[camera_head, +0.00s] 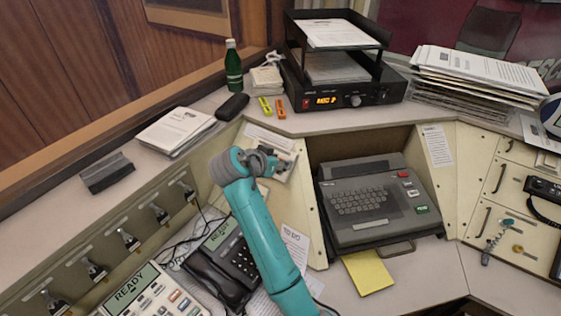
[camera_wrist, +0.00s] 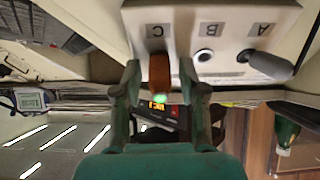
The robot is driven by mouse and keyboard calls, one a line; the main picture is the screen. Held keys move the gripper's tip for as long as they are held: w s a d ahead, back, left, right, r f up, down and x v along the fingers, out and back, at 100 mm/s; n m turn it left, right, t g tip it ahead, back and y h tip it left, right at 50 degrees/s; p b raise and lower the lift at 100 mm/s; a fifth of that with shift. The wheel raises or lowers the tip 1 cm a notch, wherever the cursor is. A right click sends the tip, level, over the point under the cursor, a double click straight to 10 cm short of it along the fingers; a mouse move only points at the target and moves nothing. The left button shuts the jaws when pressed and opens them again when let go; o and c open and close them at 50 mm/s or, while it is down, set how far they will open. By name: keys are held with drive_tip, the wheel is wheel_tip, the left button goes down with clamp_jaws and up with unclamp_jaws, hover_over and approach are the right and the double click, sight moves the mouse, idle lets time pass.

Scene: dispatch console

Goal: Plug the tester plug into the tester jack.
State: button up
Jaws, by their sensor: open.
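In the wrist view a pale panel (camera_wrist: 225,20) carries labels C, B and A from left to right. An orange-brown plug (camera_wrist: 159,72) stands at position C, between the two fingers of my gripper (camera_wrist: 160,82). The fingers are apart on either side of it, and I see no clear grip. A bare round jack (camera_wrist: 204,56) is at B. A grey plug-like piece (camera_wrist: 266,63) sticks out at A. No label names the tester plug or tester jack. In the head view my gripper (camera_head: 276,168) is at the angled panel left of the keyboard unit, its fingertips hard to make out.
The keyboard unit (camera_head: 371,200) sits in a recess. A radio (camera_head: 350,95) under paper trays, a green bottle (camera_head: 233,66) and a dark stapler-like object (camera_head: 232,107) stand on the ledge above. A desk phone (camera_head: 222,262) is left of my arm. A yellow pad (camera_head: 367,272) lies in front.

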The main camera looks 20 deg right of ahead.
clamp_jaws()
drive_tip(key=shift+r+v, duration=0.25)
drive_tip(key=shift+v, duration=1.1)
idle(0.3)
drive_tip(key=a+r, duration=0.1)
drive_tip(key=s+a+r, duration=0.1)
drive_tip(key=r, duration=0.1)
drive_tip(key=shift+s, duration=0.2)
drive_tip(key=shift+f, duration=0.15)
idle(0.4)
